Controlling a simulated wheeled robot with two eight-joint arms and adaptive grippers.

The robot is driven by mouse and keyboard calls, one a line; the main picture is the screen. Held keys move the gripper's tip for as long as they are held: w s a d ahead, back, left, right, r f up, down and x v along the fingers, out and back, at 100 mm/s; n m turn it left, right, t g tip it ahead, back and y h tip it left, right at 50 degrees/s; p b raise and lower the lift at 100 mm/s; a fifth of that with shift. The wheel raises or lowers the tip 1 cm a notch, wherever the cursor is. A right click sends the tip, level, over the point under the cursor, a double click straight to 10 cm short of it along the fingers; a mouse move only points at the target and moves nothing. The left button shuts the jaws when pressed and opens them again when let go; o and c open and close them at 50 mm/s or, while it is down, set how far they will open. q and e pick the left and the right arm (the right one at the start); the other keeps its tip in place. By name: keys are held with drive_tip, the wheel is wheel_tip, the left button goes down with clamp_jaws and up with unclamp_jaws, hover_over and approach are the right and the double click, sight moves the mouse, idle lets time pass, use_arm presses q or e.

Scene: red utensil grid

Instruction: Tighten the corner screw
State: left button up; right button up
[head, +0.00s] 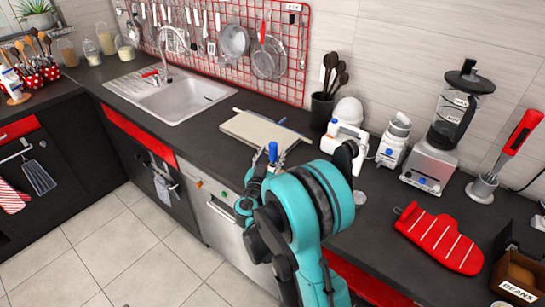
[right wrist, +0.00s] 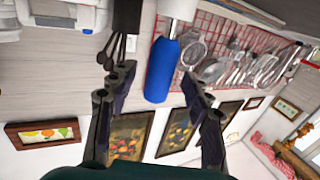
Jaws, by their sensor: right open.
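The red wire utensil grid (head: 303,70) hangs on the back wall, and it also shows in the right wrist view (right wrist: 268,35). Its corner screws are too small to make out. A blue cylindrical handle (right wrist: 162,70) with a pale end stands between the fingers of my right gripper (right wrist: 157,80) in the right wrist view. The fingers are open, with gaps on both sides of the handle. In the head view the blue handle (head: 272,152) stands upright at my right gripper (head: 270,163), above the counter's front part. My left gripper is out of view.
A cutting board (head: 262,131) lies on the dark counter, right of the sink (head: 180,98). A black utensil holder (head: 321,108), white appliances and a blender (head: 452,118) stand to the right. A red oven mitt (head: 440,240) lies nearer the front.

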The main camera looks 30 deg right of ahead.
drive_tip(key=shift+x, duration=1.1)
drive_tip(key=shift+s, duration=0.1)
drive_tip(key=shift+c, duration=0.3)
clamp_jaws()
